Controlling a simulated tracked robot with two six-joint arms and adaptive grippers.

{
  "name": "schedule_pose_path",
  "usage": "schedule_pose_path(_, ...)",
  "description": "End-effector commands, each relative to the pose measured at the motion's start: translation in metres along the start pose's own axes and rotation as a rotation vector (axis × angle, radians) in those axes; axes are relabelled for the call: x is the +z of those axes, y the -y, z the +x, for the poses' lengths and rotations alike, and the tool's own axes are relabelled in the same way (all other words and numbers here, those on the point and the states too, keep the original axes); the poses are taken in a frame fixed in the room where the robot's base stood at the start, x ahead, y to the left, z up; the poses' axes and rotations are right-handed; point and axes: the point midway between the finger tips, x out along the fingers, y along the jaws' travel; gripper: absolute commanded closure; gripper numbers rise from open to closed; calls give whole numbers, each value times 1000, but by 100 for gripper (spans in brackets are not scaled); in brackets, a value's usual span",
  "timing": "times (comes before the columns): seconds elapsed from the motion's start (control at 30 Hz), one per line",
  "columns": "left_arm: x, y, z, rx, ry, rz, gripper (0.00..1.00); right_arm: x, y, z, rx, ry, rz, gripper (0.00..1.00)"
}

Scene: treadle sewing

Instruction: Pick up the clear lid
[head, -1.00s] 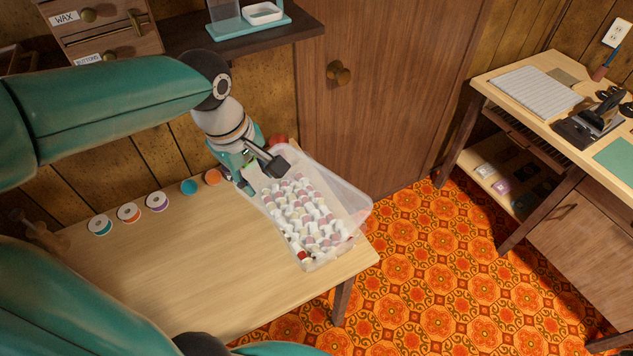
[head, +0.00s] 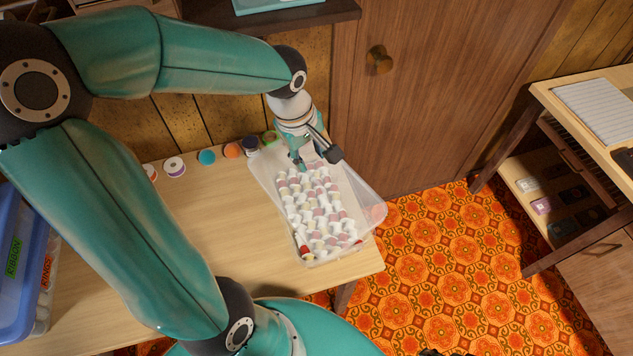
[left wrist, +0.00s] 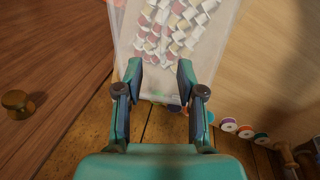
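A clear bin (head: 368,208) filled with white and dark red spools (head: 318,215) stands at the right end of the wooden table. A clear, see-through sheet, which looks like the lid (head: 262,172), shows along its left and back side; its exact edges are hard to tell from the bin. My left gripper (head: 318,160) points down over the back end of the bin. In the left wrist view its two fingers (left wrist: 160,78) are apart, with clear plastic showing between and beyond them. Whether they touch the lid I cannot tell. My right gripper is not in view.
Several coloured spools (head: 207,157) stand along the table's back edge. The table's middle (head: 215,215) is bare. A door (head: 420,90) is behind, and a desk (head: 590,110) is at the right.

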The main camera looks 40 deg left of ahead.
Motion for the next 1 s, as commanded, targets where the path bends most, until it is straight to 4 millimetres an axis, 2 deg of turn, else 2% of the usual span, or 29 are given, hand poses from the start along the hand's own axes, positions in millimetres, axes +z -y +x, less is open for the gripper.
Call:
schedule_pose_path(0.1, 1, 0, 24, -4, 3, 2, 62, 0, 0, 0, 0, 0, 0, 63)
schedule_pose_path(0.2, 1, 0, 37, -3, 2, 1, 62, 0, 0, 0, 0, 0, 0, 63)
schedule_pose_path(0.47, 1, 1, 52, -2, 3, 3, 62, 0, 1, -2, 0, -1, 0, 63)
schedule_pose_path(0.73, -1, 4, 90, -2, 3, 4, 62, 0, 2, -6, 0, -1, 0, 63)
schedule_pose_path(1.0, -1, 4, 97, 2, 2, 4, 62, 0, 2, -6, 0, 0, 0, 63)
